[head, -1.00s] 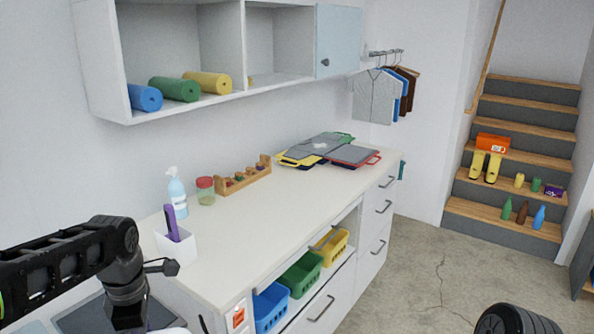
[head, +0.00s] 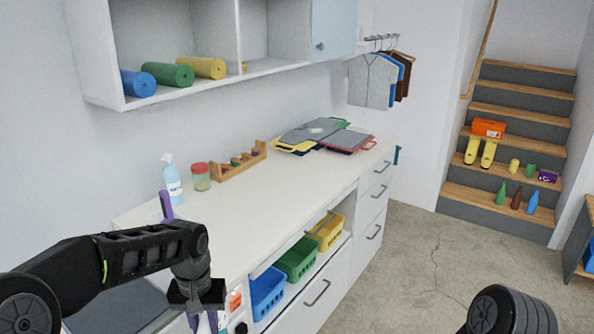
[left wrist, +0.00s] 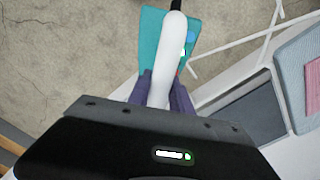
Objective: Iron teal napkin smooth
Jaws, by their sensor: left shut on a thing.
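My left gripper (head: 207,320) is low in the head view, in front of the counter's near end. In the left wrist view its purple fingers (left wrist: 161,88) are shut on the white handle of what looks like an iron (left wrist: 168,50). A black cord leaves the handle's far end. Beneath the handle is a teal surface (left wrist: 151,35) with a blue round spot; I cannot tell whether it is the iron's body or the teal napkin. No napkin is clearly recognisable in the head view. My right gripper is not in view.
The white counter (head: 250,215) holds a spray bottle (head: 172,182), a jar (head: 201,177), a wooden rack (head: 239,162) and stacked flat items at the back. Blue, green and yellow baskets sit beneath. A dark grey panel (left wrist: 240,108) lies right of the gripper. Open floor (head: 400,260) is at right.

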